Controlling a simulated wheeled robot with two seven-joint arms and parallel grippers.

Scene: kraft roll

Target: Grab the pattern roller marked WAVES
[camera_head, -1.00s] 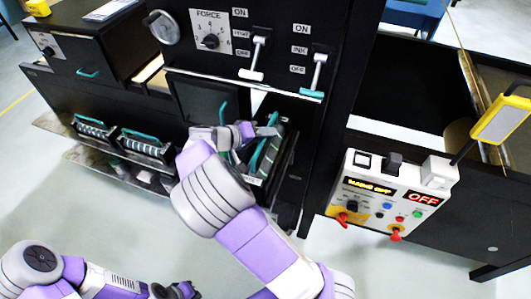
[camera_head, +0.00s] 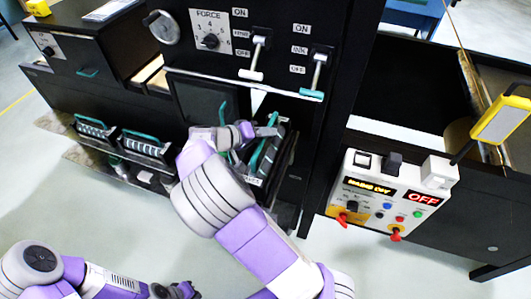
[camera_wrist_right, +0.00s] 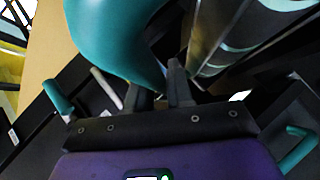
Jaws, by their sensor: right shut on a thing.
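A pattern roller with a teal handle (camera_head: 263,153) sits in the rack at the right, below the machine's levers. A small white label shows below it, but I cannot read it as WAVES or otherwise. My right gripper (camera_head: 268,131) is at the top of this handle and shut on it. In the right wrist view the teal handle (camera_wrist_right: 115,35) fills the upper left, and the gripper's dark fingers (camera_wrist_right: 160,88) are at its lower end. The roller's shiny patterned cylinder (camera_wrist_right: 215,35) is beside it. My left gripper (camera_head: 178,290) is low at the bottom edge, away from the rollers; its jaws are unclear.
Two other rollers with teal handles, one at the far left (camera_head: 91,128) and one beside it (camera_head: 145,145), sit in the lower rack. A control box (camera_head: 385,195) reading OFF stands at the right. Levers (camera_head: 256,58) and a FORCE dial (camera_head: 211,41) are above.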

